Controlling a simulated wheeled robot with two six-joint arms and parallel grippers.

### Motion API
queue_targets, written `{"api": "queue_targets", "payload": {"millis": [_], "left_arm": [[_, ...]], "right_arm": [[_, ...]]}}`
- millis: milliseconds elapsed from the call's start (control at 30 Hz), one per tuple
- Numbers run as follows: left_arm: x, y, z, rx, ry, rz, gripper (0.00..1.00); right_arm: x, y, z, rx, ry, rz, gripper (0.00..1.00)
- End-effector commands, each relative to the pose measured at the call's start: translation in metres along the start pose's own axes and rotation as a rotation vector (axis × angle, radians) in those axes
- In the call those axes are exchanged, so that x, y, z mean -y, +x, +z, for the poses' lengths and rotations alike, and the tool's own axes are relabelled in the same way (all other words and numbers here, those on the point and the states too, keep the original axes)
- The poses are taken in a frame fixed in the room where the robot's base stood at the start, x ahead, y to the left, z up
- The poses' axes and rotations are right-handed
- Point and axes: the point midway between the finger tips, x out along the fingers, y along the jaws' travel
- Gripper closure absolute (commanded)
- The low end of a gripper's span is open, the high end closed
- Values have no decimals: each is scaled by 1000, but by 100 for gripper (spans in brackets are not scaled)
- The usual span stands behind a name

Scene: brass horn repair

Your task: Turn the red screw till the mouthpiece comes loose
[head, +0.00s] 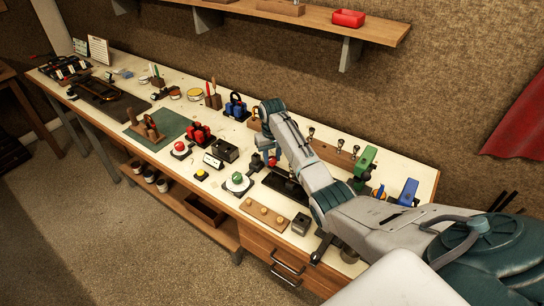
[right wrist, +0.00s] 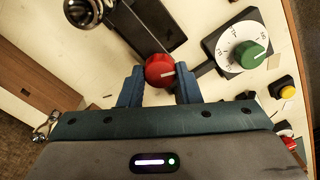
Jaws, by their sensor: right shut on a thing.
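The red screw (right wrist: 160,70) is a round red knob with a pale line on its face, at one end of a black device (right wrist: 150,22). In the right wrist view, my right gripper (right wrist: 159,84) has its two blue fingers on either side of the knob, shut on it. In the head view, my right gripper (head: 266,157) points down at the red screw (head: 273,161) beside the black device (head: 287,186). A round metal piece (right wrist: 82,12) shows at the top left of the wrist view; I cannot tell whether it is the mouthpiece. My left gripper is not in view.
A white dial with a green knob (right wrist: 250,54) sits close to the right of the screw. A wooden block with round pegs (head: 265,214) lies at the bench's front edge. A green clamp (head: 365,162) and a blue one (head: 408,191) stand to the right.

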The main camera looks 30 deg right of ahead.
Motion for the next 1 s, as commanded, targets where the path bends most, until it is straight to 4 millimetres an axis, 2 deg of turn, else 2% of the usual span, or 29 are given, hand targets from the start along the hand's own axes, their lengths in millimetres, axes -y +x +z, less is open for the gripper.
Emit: {"api": "queue_targets", "payload": {"millis": [1000], "left_arm": [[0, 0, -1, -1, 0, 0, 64]], "right_arm": [[-1, -1, 0, -2, 964, -1, 92]]}}
